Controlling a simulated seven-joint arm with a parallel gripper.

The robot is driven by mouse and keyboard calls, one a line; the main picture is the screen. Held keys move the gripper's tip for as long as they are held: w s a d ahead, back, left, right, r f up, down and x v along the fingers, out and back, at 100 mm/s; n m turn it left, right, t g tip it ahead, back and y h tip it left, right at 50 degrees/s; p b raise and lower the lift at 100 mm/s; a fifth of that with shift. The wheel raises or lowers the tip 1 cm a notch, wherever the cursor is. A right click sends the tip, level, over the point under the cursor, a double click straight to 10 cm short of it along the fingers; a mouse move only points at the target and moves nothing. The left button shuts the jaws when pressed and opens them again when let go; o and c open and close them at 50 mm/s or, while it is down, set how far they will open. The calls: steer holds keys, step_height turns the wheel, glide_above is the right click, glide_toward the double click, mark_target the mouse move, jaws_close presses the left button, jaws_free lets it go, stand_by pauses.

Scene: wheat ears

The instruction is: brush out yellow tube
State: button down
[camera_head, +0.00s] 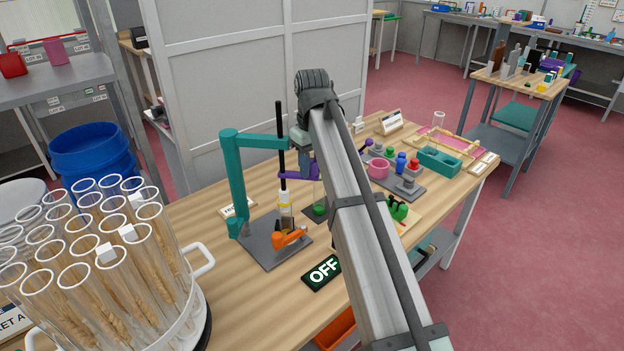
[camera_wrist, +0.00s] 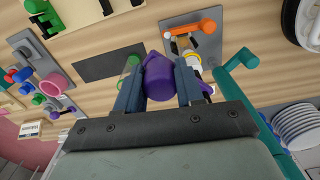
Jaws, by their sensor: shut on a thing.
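My gripper (camera_wrist: 159,92) is shut on a purple handle (camera_wrist: 160,74), which sits between the two blue fingers in the wrist view. In the head view the purple handle (camera_head: 292,173) shows beside the black rod, partly hidden by my arm. The yellow-marked clear tube (camera_head: 285,198) stands upright on a grey base (camera_head: 262,248) with an orange clamp (camera_head: 290,238). A black rod (camera_head: 280,140) rises above the tube through the teal stand's arm. I cannot tell how the handle and rod join. In the wrist view, the tube's yellow ring (camera_wrist: 193,58) shows behind the right finger.
A teal stand (camera_head: 237,185) rises left of the tube. A green-bottomed tube (camera_head: 319,208) is close to its right. A dark OFF sign (camera_head: 322,271) lies in front. A rack of wheat-filled glass tubes (camera_head: 110,260) fills the lower left. A grey block with coloured knobs (camera_head: 405,183) lies right.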

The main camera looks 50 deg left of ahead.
steer(key=shift+r, duration=0.75)
steer(key=c, duration=0.7)
jaws_free()
steer(key=shift+f, duration=0.1)
